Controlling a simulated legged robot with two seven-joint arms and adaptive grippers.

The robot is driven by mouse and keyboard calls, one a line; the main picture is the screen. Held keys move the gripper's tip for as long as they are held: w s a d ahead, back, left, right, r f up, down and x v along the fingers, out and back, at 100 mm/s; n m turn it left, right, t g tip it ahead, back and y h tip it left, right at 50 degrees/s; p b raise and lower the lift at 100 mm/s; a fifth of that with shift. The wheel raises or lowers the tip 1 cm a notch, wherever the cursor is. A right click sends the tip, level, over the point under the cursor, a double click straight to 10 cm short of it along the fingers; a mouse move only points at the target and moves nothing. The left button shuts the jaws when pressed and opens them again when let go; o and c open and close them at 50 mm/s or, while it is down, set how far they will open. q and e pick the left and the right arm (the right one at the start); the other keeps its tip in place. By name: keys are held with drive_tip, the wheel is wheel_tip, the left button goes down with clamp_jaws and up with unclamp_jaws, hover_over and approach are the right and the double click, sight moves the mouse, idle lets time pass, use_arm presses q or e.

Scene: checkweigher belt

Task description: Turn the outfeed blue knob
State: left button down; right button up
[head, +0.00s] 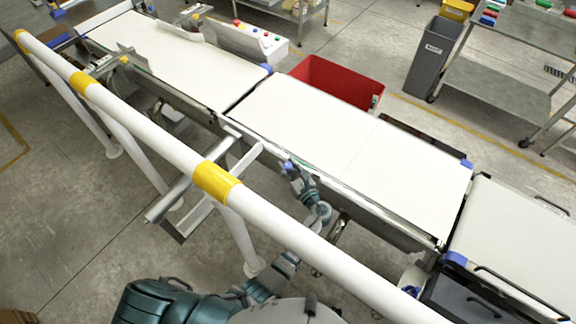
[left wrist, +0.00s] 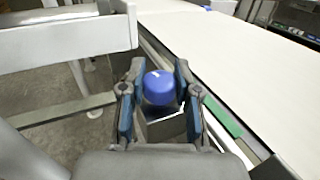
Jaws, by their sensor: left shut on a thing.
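The blue knob (left wrist: 159,88) sits between the fingers of my left gripper (left wrist: 160,100) in the left wrist view. It is round, with a small white mark on top, above a grey bracket beside the belt. The fingers are shut on its two sides. In the head view my left gripper (head: 293,175) is at the near side of the middle white belt (head: 345,140), beyond the white rail; the knob is mostly hidden there by the gripper. My right gripper is not in view.
A white rail (head: 150,122) with yellow bands runs across in front of the belts, above my left arm. A metal bracket (head: 205,180) stands left of the gripper. A red bin (head: 335,82) and a grey bin (head: 433,58) stand behind the belt.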

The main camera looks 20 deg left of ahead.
sight(289, 165)
use_arm(q)
drive_tip(key=shift+f, duration=0.15)
drive_tip(key=c, duration=0.8)
unclamp_jaws()
drive_tip(key=shift+d, duration=0.1)
wheel_tip(289, 165, up, 10)
drive_tip(key=shift+w, duration=0.1)
